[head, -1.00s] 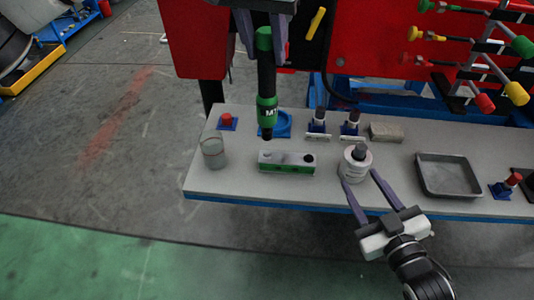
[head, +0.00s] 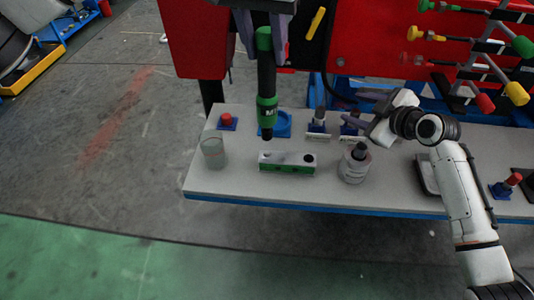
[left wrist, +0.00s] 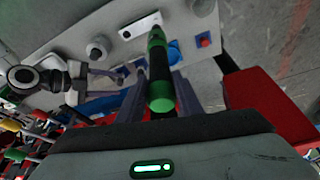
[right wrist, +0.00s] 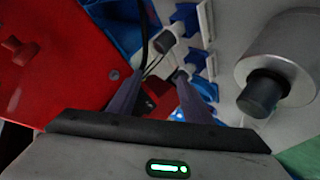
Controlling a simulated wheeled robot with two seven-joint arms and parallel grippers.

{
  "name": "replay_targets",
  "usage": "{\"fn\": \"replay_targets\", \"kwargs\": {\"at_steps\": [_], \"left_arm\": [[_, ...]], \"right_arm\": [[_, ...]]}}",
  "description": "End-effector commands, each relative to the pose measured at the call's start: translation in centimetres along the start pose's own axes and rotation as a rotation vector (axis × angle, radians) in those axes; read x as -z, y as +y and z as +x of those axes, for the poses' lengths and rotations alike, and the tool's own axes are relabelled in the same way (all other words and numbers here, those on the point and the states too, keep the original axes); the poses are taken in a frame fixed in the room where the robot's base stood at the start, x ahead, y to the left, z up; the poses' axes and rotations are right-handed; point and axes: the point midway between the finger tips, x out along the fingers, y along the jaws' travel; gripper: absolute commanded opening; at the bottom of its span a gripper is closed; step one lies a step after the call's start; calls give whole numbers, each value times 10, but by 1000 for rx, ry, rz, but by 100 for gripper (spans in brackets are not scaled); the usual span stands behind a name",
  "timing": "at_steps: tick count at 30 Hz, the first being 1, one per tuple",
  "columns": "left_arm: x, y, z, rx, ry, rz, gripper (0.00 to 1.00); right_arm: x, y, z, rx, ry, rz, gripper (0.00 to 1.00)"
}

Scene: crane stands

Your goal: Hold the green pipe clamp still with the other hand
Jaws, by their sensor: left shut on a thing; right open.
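My left gripper (head: 264,45) is shut on a black rod with green bands (head: 266,85). It holds the rod upright above the bench, over a green-and-white block with holes (head: 287,162); the lower end looks just above or behind the block. The left wrist view shows the rod's green end (left wrist: 160,95) between the fingers. My right gripper (head: 352,108) is open above the back of the bench, near two small posts on blue bases. In the right wrist view its fingers (right wrist: 158,78) have nothing clearly between them. I cannot tell which thing is the green pipe clamp.
The grey bench (head: 240,185) also carries a glass (head: 213,152), a red button (head: 227,121), a jar with a dark cap (head: 354,166) and a tray (head: 425,175) partly hidden by my right arm. A red panel (head: 375,40) and coloured handles (head: 522,46) stand behind.

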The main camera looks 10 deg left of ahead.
Motion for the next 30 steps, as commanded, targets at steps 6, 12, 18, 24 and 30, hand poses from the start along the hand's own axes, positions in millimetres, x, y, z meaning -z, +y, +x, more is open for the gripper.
{"fn": "replay_targets", "kwargs": {"at_steps": [6,12,18,24,30], "left_arm": [[2,0,-3,-2,7,0,0],[2,0,-3,-2,7,0,0],[2,0,-3,-2,7,0,0],[2,0,-3,-2,7,0,0],[2,0,-3,-2,7,0,0]], "right_arm": [[26,-55,9,401,50,-34,45],[26,-88,-17,686,30,-39,45],[18,-101,-42,845,-20,-23,45],[14,-107,-48,892,-38,-16,45],[13,-122,-36,893,-39,-16,45]]}}
